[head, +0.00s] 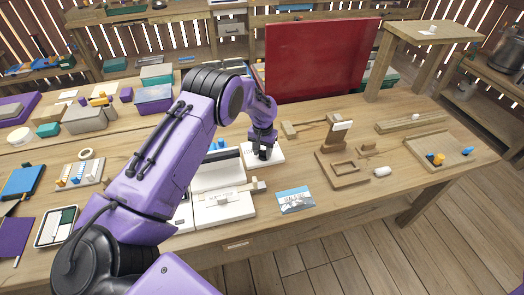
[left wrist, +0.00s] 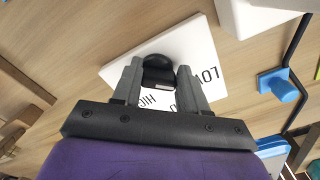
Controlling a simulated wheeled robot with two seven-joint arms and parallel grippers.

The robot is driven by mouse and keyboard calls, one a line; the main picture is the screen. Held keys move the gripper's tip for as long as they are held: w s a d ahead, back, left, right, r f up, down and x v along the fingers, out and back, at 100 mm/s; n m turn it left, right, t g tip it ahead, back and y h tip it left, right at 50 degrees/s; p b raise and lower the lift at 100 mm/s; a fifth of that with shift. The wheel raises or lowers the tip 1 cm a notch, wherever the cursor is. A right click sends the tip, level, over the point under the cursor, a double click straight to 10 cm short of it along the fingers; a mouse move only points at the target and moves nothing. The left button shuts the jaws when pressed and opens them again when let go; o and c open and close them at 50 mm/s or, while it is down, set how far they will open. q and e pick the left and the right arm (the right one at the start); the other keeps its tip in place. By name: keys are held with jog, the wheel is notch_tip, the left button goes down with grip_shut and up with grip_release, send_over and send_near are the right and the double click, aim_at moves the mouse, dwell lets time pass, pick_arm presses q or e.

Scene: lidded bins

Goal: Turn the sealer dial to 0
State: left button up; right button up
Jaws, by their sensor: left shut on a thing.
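The sealer dial is a round black knob (left wrist: 158,70) on a white plate (left wrist: 118,72) in the left wrist view. Printed letters reading LOW and HIGH, seen upside down, show on the plate; another mark between them is partly hidden by a finger. My left gripper (left wrist: 159,82) is shut on the dial, one grey finger on each side of it. In the head view my left gripper (head: 263,150) points down onto the white plate (head: 275,157), and hides most of the dial. Which mark the dial points at I cannot tell. My right gripper is not in view.
The white sealer (head: 222,207) stands left of the plate. A blue-and-white card (head: 295,200) lies in front. A red panel (head: 318,60) stands behind, a wooden stand (head: 340,168) to the right. A blue knob (left wrist: 280,88) is right of the plate in the wrist view.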

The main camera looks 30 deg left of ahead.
aim_at(263, 151)
pick_arm(q)
jog(key=o, duration=0.8)
jog(key=shift+w, duration=0.1)
jog(key=shift+c, duration=0.2)
jog(key=o, duration=0.3)
jog(key=shift+w+f, duration=0.1)
notch_tip(263, 151, up, 10)
jog(key=b, duration=0.2)
jog(key=shift+r, duration=0.25)
